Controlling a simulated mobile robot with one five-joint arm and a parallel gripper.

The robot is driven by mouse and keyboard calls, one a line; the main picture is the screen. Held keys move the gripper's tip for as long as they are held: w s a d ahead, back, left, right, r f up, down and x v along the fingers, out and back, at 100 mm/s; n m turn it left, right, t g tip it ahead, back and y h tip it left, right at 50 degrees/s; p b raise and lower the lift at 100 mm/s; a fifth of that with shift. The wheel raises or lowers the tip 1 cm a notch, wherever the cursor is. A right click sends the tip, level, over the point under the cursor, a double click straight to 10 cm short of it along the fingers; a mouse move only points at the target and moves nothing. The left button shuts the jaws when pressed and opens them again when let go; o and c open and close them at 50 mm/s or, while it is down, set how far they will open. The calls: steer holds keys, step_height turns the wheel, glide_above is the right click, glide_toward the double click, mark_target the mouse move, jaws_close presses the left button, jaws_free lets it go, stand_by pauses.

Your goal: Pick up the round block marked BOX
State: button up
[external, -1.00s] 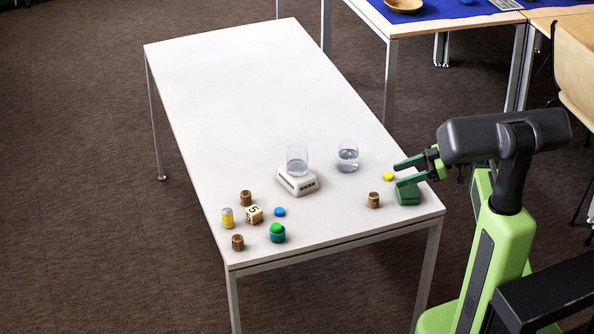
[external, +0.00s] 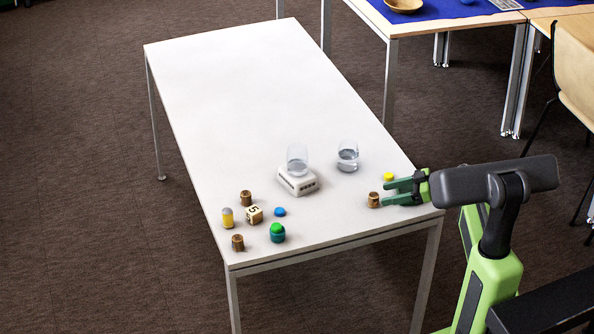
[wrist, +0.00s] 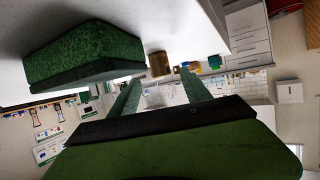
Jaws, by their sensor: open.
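Three brown round blocks stand on the white table (external: 250,90): one near the right end (external: 374,200), two at the left, a rear one (external: 246,198) and a front one (external: 238,242). No BOX marking is readable on any of them. My gripper (external: 386,194) is open and low over the table's right end, its fingertips just right of the nearest brown block. In the wrist view that block (wrist: 160,64) shows ahead, between the tips of my open gripper (wrist: 161,76). Nothing is held.
A yellow piece (external: 389,177) lies behind the fingers. Two glasses, one on a white box (external: 298,181), stand further left.

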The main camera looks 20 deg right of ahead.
mark_target(374, 195)
steer(key=shift+b+x, duration=0.9)
steer(key=shift+x, duration=2.1)
steer(key=shift+s+r, duration=0.1)
jaws_close()
